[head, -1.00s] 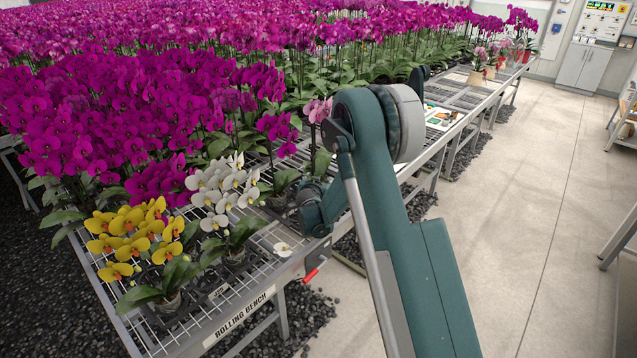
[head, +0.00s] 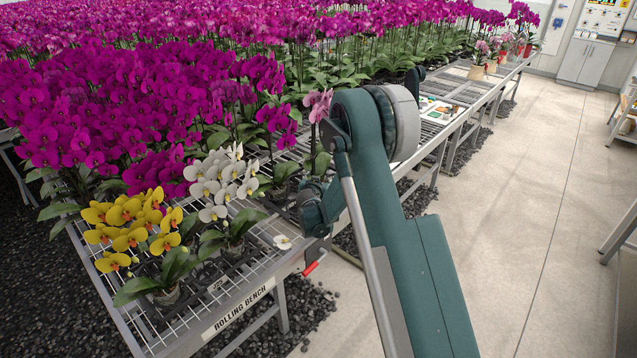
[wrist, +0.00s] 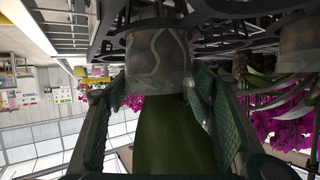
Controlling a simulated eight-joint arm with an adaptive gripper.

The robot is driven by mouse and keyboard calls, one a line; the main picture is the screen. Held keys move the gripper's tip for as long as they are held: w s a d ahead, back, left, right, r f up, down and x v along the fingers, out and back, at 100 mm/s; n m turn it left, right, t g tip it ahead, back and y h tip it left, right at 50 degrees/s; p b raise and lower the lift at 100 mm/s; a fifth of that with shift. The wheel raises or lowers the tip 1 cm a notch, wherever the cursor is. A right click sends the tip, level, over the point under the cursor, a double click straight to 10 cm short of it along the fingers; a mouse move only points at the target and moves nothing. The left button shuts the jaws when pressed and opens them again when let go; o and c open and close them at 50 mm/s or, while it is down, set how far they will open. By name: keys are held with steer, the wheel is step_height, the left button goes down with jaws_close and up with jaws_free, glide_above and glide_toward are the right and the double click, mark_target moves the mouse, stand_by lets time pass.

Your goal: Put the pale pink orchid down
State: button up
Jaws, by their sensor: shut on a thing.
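The pale pink orchid (head: 318,104) shows its blooms just left of my arm in the head view; its lower part is hidden behind the arm. In the wrist view, which is upside down, its clear pot (wrist: 157,58) with pale roots is between the two green fingers of my gripper (wrist: 150,85). The gripper is shut on the pot. A broad green leaf (wrist: 165,140) fills the space between the fingers. The pot's base is close to a black tray (wrist: 110,38) on the bench; I cannot tell whether it touches. The fingers are hidden in the head view.
A white orchid (head: 225,185) and a yellow orchid (head: 140,225) stand near the front corner of the rolling bench (head: 240,312). Dense magenta orchids (head: 110,110) fill the bench behind. Another clear pot (wrist: 305,45) is close beside the gripper. A fallen white bloom (head: 282,242) lies at the edge.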

step_height(320, 180, up, 9)
steer(key=shift+r+p, duration=0.1)
steer(key=shift+p, duration=0.55)
steer(key=shift+f+b, duration=0.5)
steer(key=shift+f, duration=2.65)
steer(key=shift+f+b, duration=0.35)
steer(key=shift+f, duration=1.5)
steer(key=shift+f, duration=0.2)
steer(key=o, duration=1.2)
steer(key=shift+r, duration=0.15)
